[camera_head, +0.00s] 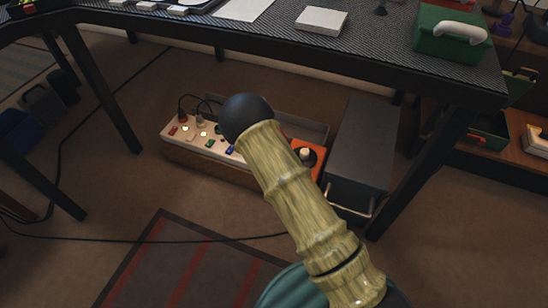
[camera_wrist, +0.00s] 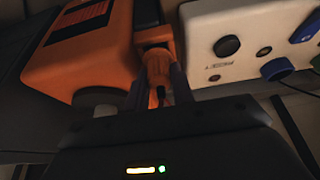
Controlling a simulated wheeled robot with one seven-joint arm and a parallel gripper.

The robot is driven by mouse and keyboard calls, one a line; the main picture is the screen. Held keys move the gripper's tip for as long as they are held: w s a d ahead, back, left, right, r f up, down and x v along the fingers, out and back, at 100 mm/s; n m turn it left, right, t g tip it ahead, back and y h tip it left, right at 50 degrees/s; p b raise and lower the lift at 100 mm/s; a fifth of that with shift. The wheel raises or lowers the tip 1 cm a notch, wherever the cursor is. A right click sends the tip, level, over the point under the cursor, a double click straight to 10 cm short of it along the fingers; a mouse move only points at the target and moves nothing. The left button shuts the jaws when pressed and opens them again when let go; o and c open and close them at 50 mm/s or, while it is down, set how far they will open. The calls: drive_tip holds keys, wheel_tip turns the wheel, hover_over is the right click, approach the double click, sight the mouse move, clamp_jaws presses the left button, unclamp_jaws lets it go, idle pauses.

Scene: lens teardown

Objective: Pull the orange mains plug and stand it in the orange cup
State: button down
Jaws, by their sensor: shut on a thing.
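In the wrist view my gripper (camera_wrist: 160,88) is shut on the orange plug (camera_wrist: 158,66), with a finger on each side and a short dark cord end near it. Just beyond the plug is another orange piece (camera_wrist: 152,30); I cannot tell whether it is the cup or whether the plug touches it. In the head view my arm covers the gripper and the plug. I cannot make out the orange cup for certain.
A white power strip (camera_head: 181,130) with plugs and lit switches lies under the bench (camera_head: 270,48). An orange box (camera_head: 298,147) with a pale knob stands beside a dark grey case (camera_head: 362,140). In the wrist view the orange box (camera_wrist: 50,60) is close on the left, a white panel (camera_wrist: 226,80) right.

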drive_tip(key=shift+f, duration=0.3)
idle(0.4)
drive_tip(key=c, duration=1.1)
unclamp_jaws()
drive_tip(key=shift+c, duration=0.2)
drive_tip(key=shift+o, duration=0.2)
drive_tip(key=shift+d, duration=0.15)
drive_tip(key=shift+s+d+f, duration=0.1)
drive_tip(key=shift+d, duration=0.1)
drive_tip(key=a+p+v, duration=0.1)
drive_tip(key=p+v, duration=0.8)
drive_tip(key=v, duration=0.8)
drive_tip(key=shift+r, duration=0.35)
drive_tip(key=shift+f, duration=0.1)
